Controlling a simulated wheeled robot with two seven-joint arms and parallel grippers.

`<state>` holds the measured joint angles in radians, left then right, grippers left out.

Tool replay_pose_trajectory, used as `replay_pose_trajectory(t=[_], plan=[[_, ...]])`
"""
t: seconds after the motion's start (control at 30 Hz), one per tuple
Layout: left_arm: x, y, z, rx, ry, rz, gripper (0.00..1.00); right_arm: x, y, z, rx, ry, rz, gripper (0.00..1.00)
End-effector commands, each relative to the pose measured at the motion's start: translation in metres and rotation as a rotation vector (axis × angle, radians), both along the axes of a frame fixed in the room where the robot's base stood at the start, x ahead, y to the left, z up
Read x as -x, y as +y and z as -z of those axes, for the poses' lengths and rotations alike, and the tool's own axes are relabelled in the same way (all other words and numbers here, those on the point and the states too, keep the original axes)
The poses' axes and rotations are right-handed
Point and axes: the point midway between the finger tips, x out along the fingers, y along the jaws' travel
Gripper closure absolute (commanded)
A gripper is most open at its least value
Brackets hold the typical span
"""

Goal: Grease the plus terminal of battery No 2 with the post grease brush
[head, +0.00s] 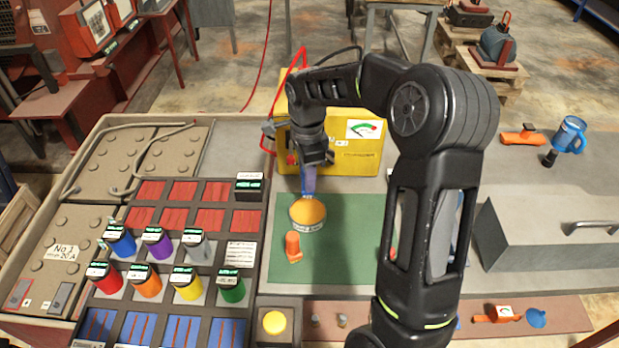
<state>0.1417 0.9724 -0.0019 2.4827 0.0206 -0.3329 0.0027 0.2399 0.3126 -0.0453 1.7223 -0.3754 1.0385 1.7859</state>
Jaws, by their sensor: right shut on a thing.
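My right gripper (315,160) is shut on the upright blue handle of a brush (308,181). The brush's lower end meets the orange contents of a round tin (308,215) on the green mat; I cannot tell how deep it dips. At the left stand grey-brown battery blocks with round caps. The front one (75,235) carries a "No 1" label, a red pad and a grey pad at its front edge. The block behind it (105,160) shows no readable label, so I cannot confirm battery No 2 or its plus terminal. My left gripper is out of view.
A dark panel with coloured knobs (187,287) stands between the batteries and the green mat (350,240). A small orange object (293,247) lies by the tin. A yellow meter box (350,150) stands behind; a grey lidded box (550,235) is at right.

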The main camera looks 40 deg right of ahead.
Motion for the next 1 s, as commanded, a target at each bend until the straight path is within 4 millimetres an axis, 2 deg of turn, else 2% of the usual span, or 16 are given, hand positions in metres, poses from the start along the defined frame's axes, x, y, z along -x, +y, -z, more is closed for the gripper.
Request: replay_pose_trajectory(t=[0.37,0.8,1.0], plan=[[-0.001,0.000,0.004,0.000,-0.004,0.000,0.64,0.000,0.000,0.006,0.000,-0.001,0.001,1.00],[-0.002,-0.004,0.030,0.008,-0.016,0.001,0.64,0.000,0.000,0.048,0.000,-0.001,0.002,1.00],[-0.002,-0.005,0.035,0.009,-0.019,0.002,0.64,0.000,0.000,0.059,0.000,0.000,0.001,1.00]])
